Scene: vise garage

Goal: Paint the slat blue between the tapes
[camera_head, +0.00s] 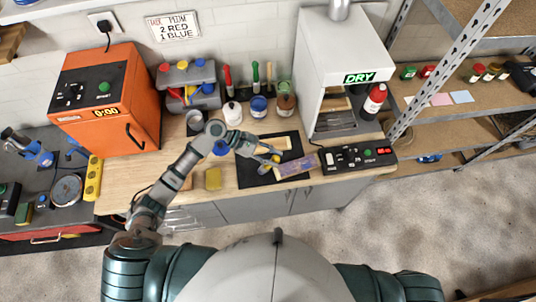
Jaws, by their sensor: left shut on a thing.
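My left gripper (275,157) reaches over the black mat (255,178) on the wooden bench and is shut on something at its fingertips. A mottled, purplish flat piece (298,167), shaped like a slat, extends right from the fingertips past the mat; it appears to be the held thing, though the grip is too small to see clearly. A pale piece (281,143) lies on the mat behind the gripper. No tapes can be made out. A jar of blue paint (258,107) stands behind the mat, between white and brown jars. My right gripper is not in view.
A dryer (344,65) with a lit DRY sign stands behind right, with a black button panel (357,157) in front. Red and green brushes (255,72) stand at the wall. An orange oven (105,95) is left.

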